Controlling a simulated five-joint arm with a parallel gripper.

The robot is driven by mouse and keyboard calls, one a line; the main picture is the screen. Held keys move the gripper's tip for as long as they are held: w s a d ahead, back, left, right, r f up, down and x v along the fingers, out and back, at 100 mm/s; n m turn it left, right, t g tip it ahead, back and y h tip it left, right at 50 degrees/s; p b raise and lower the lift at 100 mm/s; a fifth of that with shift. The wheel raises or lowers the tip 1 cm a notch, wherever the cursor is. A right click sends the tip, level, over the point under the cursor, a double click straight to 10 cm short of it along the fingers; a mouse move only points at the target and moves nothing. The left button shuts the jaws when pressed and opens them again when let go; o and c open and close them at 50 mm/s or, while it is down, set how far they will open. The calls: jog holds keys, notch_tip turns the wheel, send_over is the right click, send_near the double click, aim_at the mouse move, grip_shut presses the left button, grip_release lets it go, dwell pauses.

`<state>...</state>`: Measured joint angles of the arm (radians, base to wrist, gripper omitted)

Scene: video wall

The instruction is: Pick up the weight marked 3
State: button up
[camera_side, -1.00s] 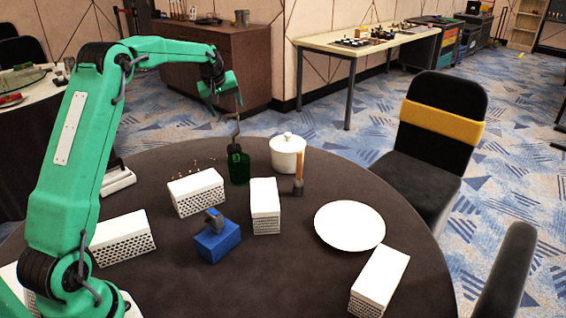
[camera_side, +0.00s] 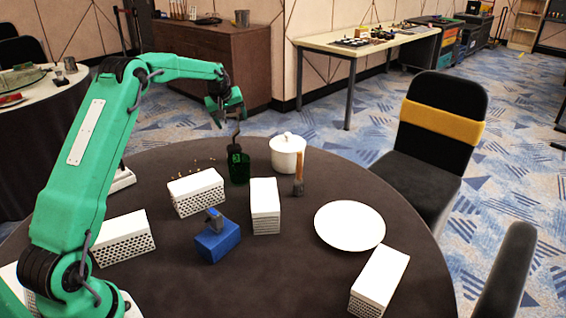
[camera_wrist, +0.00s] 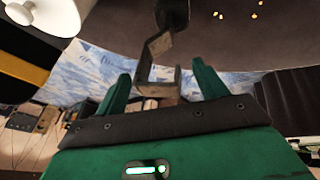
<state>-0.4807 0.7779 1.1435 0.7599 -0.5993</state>
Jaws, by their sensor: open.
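I cannot make out a weight marked 3; no numeral is legible in either view. My gripper (camera_side: 230,121) is open above the dark green bottle (camera_side: 238,166), from whose top a bent metal piece (camera_side: 236,138) rises. In the wrist view the two green fingers of my gripper (camera_wrist: 160,85) stand apart, with the bent metal piece (camera_wrist: 156,62) showing between and beyond them. I cannot tell whether they touch it. Several tiny gold pieces (camera_side: 186,170) lie on the table behind a white perforated box, and gold specks (camera_wrist: 237,14) show in the wrist view.
The round dark table (camera_side: 300,275) holds several white perforated boxes (camera_side: 265,205), a blue block (camera_side: 217,243) with a grey piece on top, a lidded white pot (camera_side: 287,153), a wooden-handled mallet (camera_side: 299,175) and a white plate (camera_side: 349,226). The front middle is clear.

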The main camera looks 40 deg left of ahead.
jog(key=shift+w+a+f, duration=0.15)
jog(key=shift+w+f, duration=0.1)
jog(key=shift+f, duration=0.35)
grip_shut()
jog(key=shift+r, duration=0.25)
